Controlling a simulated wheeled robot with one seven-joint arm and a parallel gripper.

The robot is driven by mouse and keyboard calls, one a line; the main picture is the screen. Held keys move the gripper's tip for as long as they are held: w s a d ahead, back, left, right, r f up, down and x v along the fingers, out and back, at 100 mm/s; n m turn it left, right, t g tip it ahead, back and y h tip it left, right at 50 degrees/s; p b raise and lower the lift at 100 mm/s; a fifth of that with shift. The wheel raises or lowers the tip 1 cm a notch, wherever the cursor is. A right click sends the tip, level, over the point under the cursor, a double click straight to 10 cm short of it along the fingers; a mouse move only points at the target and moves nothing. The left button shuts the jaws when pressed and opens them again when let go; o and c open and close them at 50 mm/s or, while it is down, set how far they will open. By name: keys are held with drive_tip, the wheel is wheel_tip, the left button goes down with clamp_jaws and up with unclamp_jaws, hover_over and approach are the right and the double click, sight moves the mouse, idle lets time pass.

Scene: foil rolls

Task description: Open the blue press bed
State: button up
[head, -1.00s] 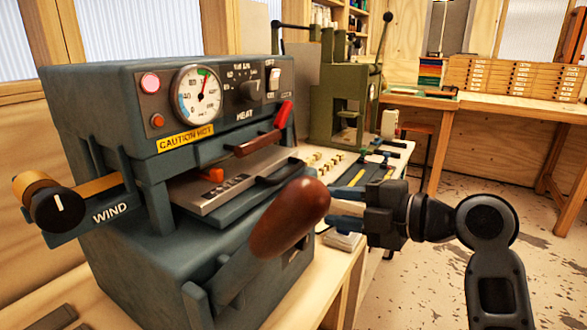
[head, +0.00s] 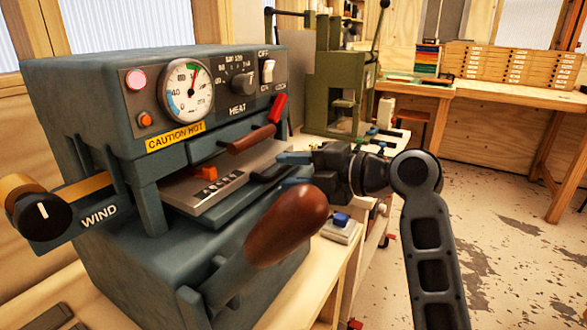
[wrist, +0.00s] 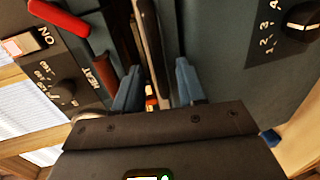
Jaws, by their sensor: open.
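The blue press (head: 100,110) stands at the left, with its bed (head: 222,190), a metal plate holding type, lying in the slot under the head. A black bar handle (head: 268,173) is at the bed's front edge. My gripper (head: 287,170) is open, its two blue fingers at the right end of this handle. In the wrist view my gripper (wrist: 157,85) has its fingers apart, with the dark handle bar (wrist: 150,45) reaching towards the gap between them. I cannot tell whether either finger touches it.
A large brown lever knob (head: 287,224) stands in front of the press, just below my gripper. A green press (head: 338,95) stands behind on the bench. Open floor (head: 500,220) lies at the right.

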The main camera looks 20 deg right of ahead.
drive_tip(key=shift+c, duration=0.4)
clamp_jaws()
